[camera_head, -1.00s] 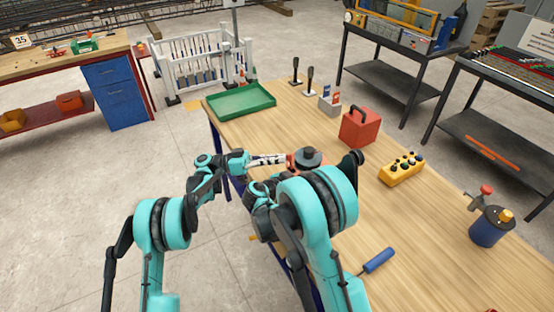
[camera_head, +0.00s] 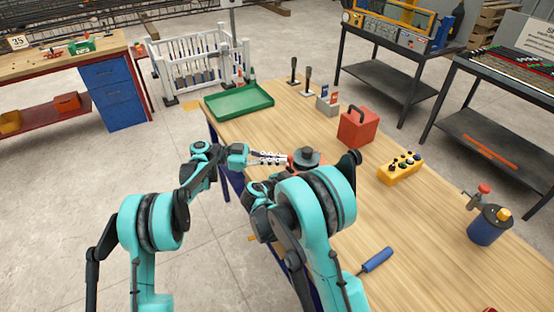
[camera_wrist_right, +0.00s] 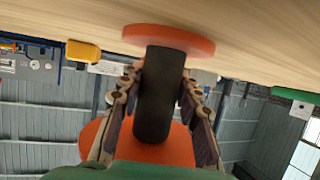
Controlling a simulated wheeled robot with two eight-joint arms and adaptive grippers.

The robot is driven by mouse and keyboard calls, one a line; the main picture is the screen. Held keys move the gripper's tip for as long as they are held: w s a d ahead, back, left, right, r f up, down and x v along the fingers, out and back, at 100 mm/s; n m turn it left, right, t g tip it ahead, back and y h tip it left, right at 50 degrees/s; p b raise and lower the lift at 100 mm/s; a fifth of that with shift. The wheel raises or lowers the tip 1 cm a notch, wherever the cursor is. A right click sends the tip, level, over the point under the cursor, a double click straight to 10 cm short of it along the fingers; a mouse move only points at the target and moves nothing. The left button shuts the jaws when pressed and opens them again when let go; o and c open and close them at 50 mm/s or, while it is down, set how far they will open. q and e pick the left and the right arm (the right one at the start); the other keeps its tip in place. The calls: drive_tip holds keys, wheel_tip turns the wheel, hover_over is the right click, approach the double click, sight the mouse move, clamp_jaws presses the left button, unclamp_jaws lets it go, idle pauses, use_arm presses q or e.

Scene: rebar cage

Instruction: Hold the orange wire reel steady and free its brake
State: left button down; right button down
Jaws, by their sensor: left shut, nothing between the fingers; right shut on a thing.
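The orange wire reel (camera_head: 296,170) is near the table's left edge in the head view, with a dark grey round top and partly covered by my right arm. In the right wrist view its black core stands between two orange discs (camera_wrist_right: 185,38). My right gripper (camera_wrist_right: 161,82) is shut on that core, one finger on each side. In the head view its fingers are hidden behind my right arm. My left gripper (camera_head: 284,159) is shut and empty, its tips close beside the reel's left side. I cannot tell whether they touch it, and the brake cannot be made out.
A green tray (camera_head: 240,114), a red box with a handle (camera_head: 358,127) and a yellow control box (camera_head: 401,168) stand on the wooden table (camera_head: 420,225). A blue-handled tool (camera_head: 377,260) lies nearer me. A blue canister (camera_head: 488,226) stands at the right.

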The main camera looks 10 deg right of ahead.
use_arm(q)
drive_tip(key=m, duration=0.1)
drive_tip(key=s+m+y, duration=0.1)
drive_tip(key=t, duration=0.1)
drive_tip(key=shift+s+d+r+m+y, duration=0.2)
drive_tip(key=shift+s+d+m+y, duration=0.05)
drive_tip(key=shift+m+y, duration=0.15)
idle(0.4)
drive_tip(key=v, duration=1.4)
drive_tip(key=shift+r, duration=0.25)
drive_tip(key=shift+s, duration=0.15)
use_arm(e)
drive_tip(key=c, duration=1)
unclamp_jaws()
